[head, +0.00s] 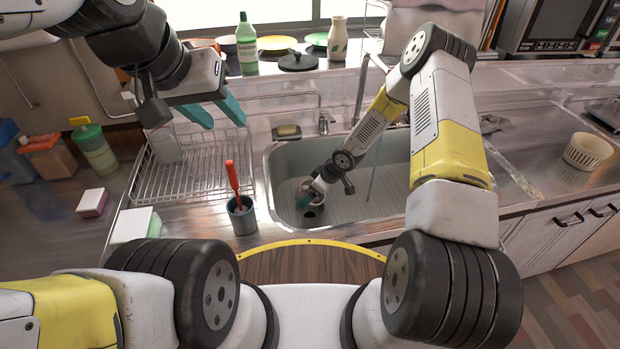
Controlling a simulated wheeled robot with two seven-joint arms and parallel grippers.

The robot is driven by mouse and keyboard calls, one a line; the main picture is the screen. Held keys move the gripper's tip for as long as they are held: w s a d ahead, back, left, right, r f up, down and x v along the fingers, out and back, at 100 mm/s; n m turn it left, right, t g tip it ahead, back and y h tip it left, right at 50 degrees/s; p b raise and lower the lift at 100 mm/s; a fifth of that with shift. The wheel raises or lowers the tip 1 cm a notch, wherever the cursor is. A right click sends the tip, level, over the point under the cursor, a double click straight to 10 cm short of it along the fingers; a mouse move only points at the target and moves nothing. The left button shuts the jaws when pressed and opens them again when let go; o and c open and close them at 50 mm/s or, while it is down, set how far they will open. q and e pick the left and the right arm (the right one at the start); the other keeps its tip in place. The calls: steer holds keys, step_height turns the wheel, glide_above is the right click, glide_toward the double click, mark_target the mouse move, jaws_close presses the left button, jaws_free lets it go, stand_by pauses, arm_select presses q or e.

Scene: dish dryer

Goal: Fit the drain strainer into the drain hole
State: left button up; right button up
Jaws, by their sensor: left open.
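The sink basin (395,195) is grey-green, in the middle of the counter. A dark round drain hole (310,213) shows at the left of its floor. My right arm reaches down into the basin from the right. My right gripper (307,199) is low over the drain area, close to the hole; its teal fingertip shows, but it is small and partly hidden by its own wrist. I cannot clearly make out the drain strainer, nor whether this gripper holds it. My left gripper (225,122) is open and empty, raised above the dish rack at the upper left.
A wire dish rack (185,180) stands left of the sink. A grey cup (242,217) with a red-handled tool stands at the sink's front left. A faucet (360,92) rises behind the basin. A cream basket (588,152) sits on the right counter. Bottles and plates line the back.

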steer(key=shift+f, duration=1.95)
steer(key=shift+f, duration=0.1)
